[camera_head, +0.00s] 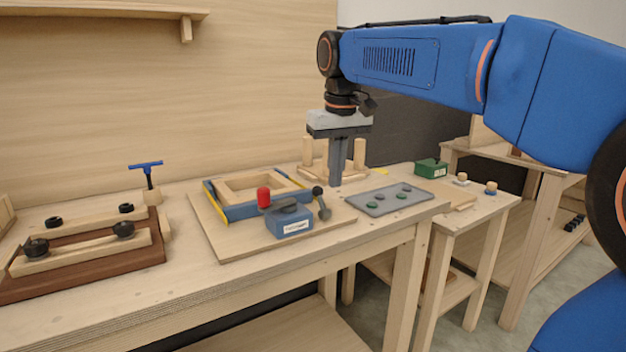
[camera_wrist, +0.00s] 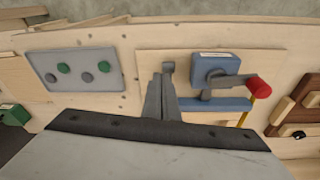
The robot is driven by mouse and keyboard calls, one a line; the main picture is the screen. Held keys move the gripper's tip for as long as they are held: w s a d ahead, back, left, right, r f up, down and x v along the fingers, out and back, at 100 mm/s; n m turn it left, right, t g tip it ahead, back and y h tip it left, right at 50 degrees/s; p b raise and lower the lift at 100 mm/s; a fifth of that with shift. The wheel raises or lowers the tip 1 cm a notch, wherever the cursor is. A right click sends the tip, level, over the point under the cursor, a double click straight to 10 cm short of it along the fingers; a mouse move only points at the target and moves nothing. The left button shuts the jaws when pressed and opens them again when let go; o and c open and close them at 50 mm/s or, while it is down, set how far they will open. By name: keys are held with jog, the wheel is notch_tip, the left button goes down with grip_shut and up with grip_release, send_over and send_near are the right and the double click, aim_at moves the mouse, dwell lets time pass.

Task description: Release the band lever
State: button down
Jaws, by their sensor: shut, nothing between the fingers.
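A blue block (camera_head: 289,221) with a white label sits on the wooden board at the table's front. A lever with a red knob (camera_head: 264,197) is mounted at it; in the wrist view the grey lever arm (camera_wrist: 233,82) runs across the block to the red knob (camera_wrist: 260,87). A wooden frame (camera_head: 255,186) with blue and yellow edging lies behind the block. A short dark post with a round head (camera_head: 321,203) stands right of the block. My gripper (camera_head: 336,184) is shut and empty, pointing down beyond the post. In the wrist view my gripper (camera_wrist: 161,80) is left of the block, near the post.
A grey tray (camera_head: 374,208) with several green and grey discs lies at the right. A wooden stand with pegs (camera_head: 312,170) is behind my gripper. A brown clamp fixture (camera_head: 140,258) and a blue T-handle (camera_head: 146,166) are at the left. A green box (camera_head: 431,168) sits farther right.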

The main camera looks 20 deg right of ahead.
notch_tip(320, 180, up, 5)
jog(key=g, duration=0.1)
send_over(308, 190)
jog(key=shift+s+a+r, duration=0.15)
jog(key=shift+s+a, duration=0.15)
jog(key=shift+s, duration=0.15)
jog(key=f, duration=1)
jog(key=shift+w+d, duration=0.2)
jog(key=shift+w, duration=0.1)
jog(key=shift+s+d+r, duration=0.1)
jog(key=shift+s+r, duration=0.05)
jog(key=shift+s, duration=0.4)
jog(key=shift+s+r, duration=0.15)
jog(key=shift+s, duration=0.35)
jog(key=shift+s+d+r, duration=0.1)
jog(key=shift+s+r, duration=0.15)
jog(key=shift+s, duration=0.6)
jog(key=shift+s, duration=0.1)
jog(key=shift+s+r, duration=0.15)
jog(key=shift+r, duration=0.05)
